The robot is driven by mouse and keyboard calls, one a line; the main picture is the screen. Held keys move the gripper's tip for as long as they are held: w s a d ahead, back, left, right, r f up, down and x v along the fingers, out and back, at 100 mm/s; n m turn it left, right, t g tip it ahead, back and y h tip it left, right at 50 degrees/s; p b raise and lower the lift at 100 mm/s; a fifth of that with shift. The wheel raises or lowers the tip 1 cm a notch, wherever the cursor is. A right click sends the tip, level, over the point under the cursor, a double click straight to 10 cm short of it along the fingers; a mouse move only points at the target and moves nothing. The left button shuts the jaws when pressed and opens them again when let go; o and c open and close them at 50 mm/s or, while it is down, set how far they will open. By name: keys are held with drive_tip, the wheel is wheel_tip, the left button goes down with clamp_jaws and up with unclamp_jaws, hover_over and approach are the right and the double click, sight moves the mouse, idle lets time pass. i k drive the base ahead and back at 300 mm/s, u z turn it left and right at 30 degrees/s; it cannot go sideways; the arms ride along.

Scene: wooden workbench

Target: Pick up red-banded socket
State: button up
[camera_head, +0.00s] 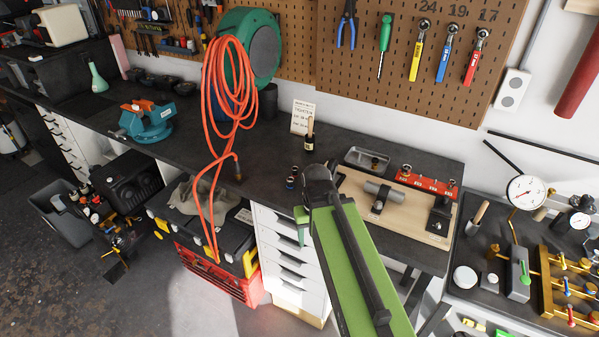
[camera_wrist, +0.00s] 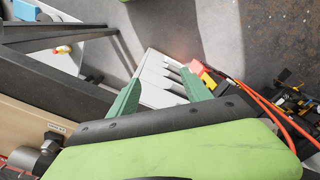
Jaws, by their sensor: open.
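Small dark sockets stand on the bench left of the wooden fixture. The front one (camera_head: 290,183) shows a blue band; the one just behind it (camera_head: 294,171) seems to have a reddish band, too small to be sure. My gripper (camera_head: 301,228) has green fingers and hangs past the bench's front edge, right of and nearer than these sockets. In the wrist view, its two fingers (camera_wrist: 160,77) stand apart with nothing between them. No banded socket can be made out in the wrist view.
A wooden fixture (camera_head: 352,205) with a grey cylinder and a red rail (camera_head: 428,183) stands right of the sockets. An orange hose (camera_head: 214,150) hangs left. White drawers (camera_head: 284,250) are below the bench.

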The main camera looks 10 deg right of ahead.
sight(295, 170)
drive_tip(key=u, duration=1.6)
drive_tip(key=k, duration=0.3)
drive_tip(key=u, duration=0.8)
drive_tip(key=k, duration=0.65)
drive_tip(key=z, duration=1.25)
drive_tip(key=i, duration=1.7)
drive_tip(key=u, duration=0.05)
